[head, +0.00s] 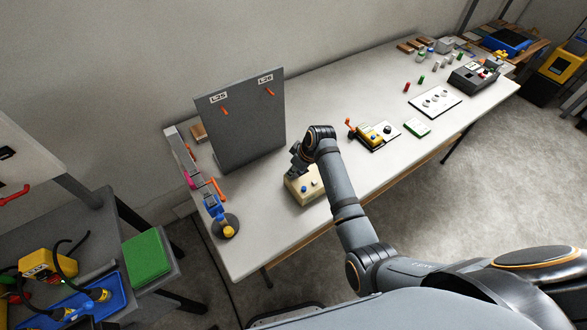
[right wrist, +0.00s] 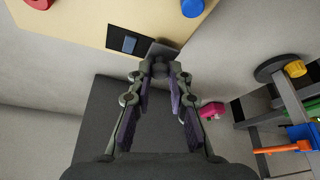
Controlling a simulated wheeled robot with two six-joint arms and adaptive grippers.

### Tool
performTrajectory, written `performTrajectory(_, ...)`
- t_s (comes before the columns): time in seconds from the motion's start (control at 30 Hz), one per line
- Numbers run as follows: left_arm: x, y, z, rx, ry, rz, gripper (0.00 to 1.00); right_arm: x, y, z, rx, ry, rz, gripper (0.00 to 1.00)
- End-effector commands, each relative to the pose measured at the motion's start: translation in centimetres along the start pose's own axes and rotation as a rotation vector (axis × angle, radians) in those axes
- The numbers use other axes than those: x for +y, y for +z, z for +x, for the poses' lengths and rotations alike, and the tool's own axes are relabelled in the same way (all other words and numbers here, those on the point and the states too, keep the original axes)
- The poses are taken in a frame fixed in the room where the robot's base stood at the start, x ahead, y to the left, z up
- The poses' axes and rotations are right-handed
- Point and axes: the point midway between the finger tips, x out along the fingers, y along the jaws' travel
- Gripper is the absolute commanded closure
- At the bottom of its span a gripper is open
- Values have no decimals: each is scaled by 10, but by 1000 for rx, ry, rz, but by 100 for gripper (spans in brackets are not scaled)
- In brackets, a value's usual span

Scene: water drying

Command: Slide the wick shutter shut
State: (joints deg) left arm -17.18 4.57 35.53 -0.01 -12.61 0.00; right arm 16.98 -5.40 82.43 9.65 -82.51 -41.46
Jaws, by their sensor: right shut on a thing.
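The beige box (head: 303,187) stands on the table near its front edge, with small knobs on its top. In the right wrist view the box's face (right wrist: 85,22) shows a dark-framed slot with a blue inside (right wrist: 125,40). A grey plate, seemingly the wick shutter (right wrist: 165,50), lies just right of the slot, which shows uncovered. My right gripper (head: 298,165) is at the back of the box. In the wrist view its fingertips (right wrist: 160,68) close together on the shutter's near edge. The exact contact is partly hidden by the fingers. My left gripper is in neither view.
A grey upright panel (head: 240,120) stands behind the box. A stand with a blue and yellow fitting (head: 226,226) is to the left. Table between is clear.

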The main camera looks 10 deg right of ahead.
Motion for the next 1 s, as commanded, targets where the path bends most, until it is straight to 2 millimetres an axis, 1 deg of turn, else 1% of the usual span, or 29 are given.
performTrajectory(0.17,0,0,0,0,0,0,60,1,0,0,-1,0,0,100)
performTrajectory(0.33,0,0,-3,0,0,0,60,26,9,-4,-3,3,-3,100)
performTrajectory(0.43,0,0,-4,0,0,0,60,36,14,-6,-3,2,-1,100)
performTrajectory(0.53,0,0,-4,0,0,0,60,40,15,-6,-1,1,0,100)
performTrajectory(0.77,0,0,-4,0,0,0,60,40,15,-6,-1,2,-1,100)
performTrajectory(0.8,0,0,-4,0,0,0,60,40,15,-6,-1,2,-1,76)
performTrajectory(0.93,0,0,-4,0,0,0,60,40,15,-6,-1,1,-1,59)
performTrajectory(1.0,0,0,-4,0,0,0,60,39,15,-6,0,1,-1,58)
